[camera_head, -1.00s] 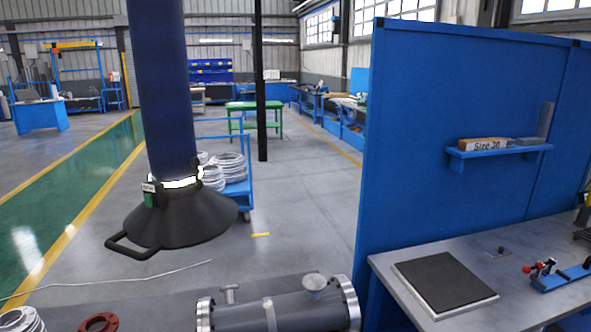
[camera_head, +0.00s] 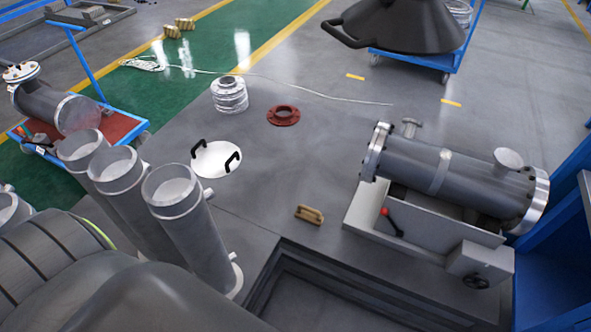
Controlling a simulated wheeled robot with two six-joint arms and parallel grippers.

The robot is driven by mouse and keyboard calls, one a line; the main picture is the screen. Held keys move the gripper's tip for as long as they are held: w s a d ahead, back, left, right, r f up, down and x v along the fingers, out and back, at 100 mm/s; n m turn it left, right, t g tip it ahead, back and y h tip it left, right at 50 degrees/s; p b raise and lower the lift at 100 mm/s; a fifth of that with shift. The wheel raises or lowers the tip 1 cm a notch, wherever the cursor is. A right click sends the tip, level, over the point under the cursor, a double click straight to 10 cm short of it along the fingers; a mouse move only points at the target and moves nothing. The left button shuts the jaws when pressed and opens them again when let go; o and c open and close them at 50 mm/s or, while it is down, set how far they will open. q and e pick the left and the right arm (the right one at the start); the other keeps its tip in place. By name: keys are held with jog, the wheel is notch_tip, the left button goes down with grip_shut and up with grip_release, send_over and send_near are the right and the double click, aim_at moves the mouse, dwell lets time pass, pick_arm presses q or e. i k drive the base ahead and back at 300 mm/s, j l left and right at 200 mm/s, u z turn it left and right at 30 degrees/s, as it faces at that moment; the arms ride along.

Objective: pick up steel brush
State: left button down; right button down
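A small tan wooden block-shaped thing (camera_head: 309,214), which looks like the steel brush, lies on the grey surface a little right of the middle. It is small, and its bristles cannot be made out. Nothing covers it. Neither of my grippers shows in this view.
The flanged shell (camera_head: 440,180) rests on a grey stand at the right, with a red-knobbed lever. A white disc with black handles (camera_head: 216,159), a red flange (camera_head: 283,115) and a silver ringed part (camera_head: 229,94) lie behind. Upright pipes (camera_head: 180,200) stand left. A dark recess (camera_head: 330,295) lies in front.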

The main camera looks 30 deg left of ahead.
aim_at(309, 215)
jog(key=u, duration=0.8)
